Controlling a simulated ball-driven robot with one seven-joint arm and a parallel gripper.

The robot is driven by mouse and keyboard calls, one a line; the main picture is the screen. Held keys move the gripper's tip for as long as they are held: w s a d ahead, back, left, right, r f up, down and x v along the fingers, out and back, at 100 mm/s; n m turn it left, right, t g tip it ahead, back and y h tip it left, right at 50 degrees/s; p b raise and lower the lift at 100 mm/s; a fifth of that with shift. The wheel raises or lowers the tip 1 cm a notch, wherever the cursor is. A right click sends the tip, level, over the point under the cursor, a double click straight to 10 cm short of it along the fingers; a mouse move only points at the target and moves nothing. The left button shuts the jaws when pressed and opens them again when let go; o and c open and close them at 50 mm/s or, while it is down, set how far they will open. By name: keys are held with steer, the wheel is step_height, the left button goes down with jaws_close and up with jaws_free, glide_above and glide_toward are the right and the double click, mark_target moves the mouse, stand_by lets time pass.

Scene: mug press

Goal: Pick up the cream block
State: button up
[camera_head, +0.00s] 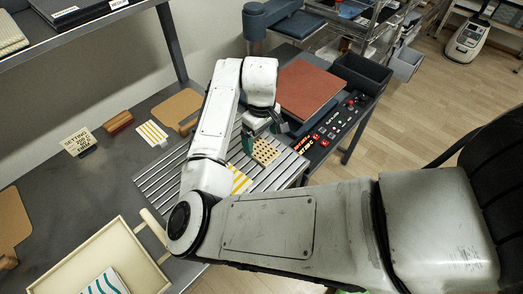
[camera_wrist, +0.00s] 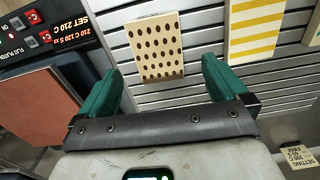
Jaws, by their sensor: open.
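A cream block (camera_wrist: 158,62) with rows of brown dots lies on the ribbed metal rack in the wrist view. It also shows in the head view (camera_head: 265,152), just below my gripper. My gripper (camera_wrist: 164,68) has two green fingers spread apart, with nothing held. In the wrist view the near end of the block appears between the fingertips, with a gap on each side. I cannot tell how far above it the fingers are. In the head view my gripper (camera_head: 263,132) is partly hidden by my arm.
A yellow-striped piece (camera_wrist: 257,30) lies on the rack beside the block. The press with its reddish-brown plate (camera_head: 308,88) and control panel (camera_head: 335,126) stands close by. A setting sign (camera_head: 78,142), wooden boards and a cream tray (camera_head: 75,262) are on the grey bench.

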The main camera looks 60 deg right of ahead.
mark_target(263, 151)
steer(key=shift+s+d+f+p, duration=0.1)
steer(key=shift+f+p, duration=0.1)
steer(key=shift+f, duration=1.2)
steer(key=shift+s+f+p, duration=0.1)
steer(key=shift+f+p, duration=0.05)
steer(key=shift+f, duration=1.25)
steer(key=c, duration=1.1)
steer(key=shift+r, duration=0.15)
